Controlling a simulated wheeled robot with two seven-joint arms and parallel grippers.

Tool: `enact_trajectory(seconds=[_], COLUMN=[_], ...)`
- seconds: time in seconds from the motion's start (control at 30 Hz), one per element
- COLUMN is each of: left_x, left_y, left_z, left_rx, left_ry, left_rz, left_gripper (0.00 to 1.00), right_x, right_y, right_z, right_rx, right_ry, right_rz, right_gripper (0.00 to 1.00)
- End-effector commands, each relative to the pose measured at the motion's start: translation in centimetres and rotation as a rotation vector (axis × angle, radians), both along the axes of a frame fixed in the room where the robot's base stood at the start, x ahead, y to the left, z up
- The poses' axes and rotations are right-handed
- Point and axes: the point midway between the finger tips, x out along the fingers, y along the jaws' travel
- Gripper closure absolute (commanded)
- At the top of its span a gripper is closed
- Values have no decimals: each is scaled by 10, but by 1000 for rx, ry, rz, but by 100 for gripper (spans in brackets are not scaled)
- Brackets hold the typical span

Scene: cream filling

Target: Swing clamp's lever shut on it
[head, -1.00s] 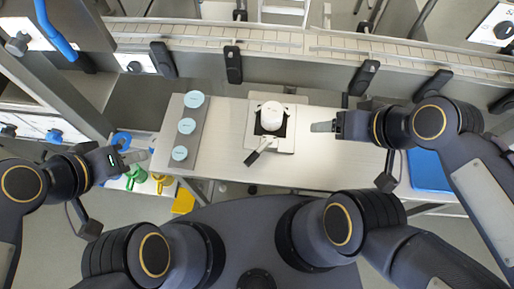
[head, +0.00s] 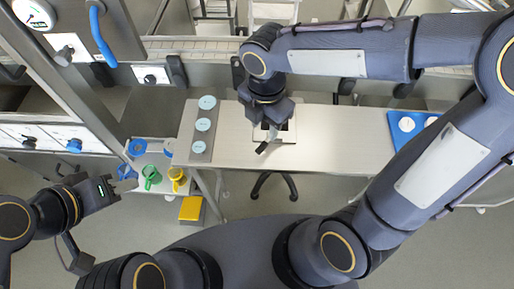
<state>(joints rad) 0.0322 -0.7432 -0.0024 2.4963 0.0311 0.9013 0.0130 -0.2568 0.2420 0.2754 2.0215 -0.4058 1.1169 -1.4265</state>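The clamp base (head: 289,136) is a pale plate with a dark opening on the white bench. Its lever (head: 263,147), with a dark handle, points down and left toward the front edge. The white rounded pot seen in the clamp earlier is hidden now under my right gripper (head: 270,124). That gripper reaches down over the clamp close to the lever. Its fingers are too covered to show whether they are open or touch the lever. My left gripper (head: 124,181) is near the mugs, away from the clamp, and its finger gap is unclear.
A grey strip (head: 196,158) with several pale blue discs lies left of the clamp. Blue, green (head: 151,176) and yellow (head: 178,177) mugs stand on a lower shelf at left. A blue tray (head: 401,137) is at right. The bench (head: 335,150) between clamp and tray is clear.

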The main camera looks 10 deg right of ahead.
Motion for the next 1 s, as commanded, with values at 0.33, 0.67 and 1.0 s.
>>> enact_trajectory(seconds=[0.33,0.67,1.0], left_x=[0,0,0], left_y=[0,0,0], left_z=[-2,-4,-4], left_rx=[0,0,0], left_ry=[1,1,1], left_rz=[0,0,0], left_gripper=[64,64,64], right_x=[1,1,1], right_y=[5,4,4], right_z=[-39,-78,-80], right_rx=[-13,-11,-10], right_ry=[13,10,8], right_rz=[74,71,70], right_gripper=[62,62,66])
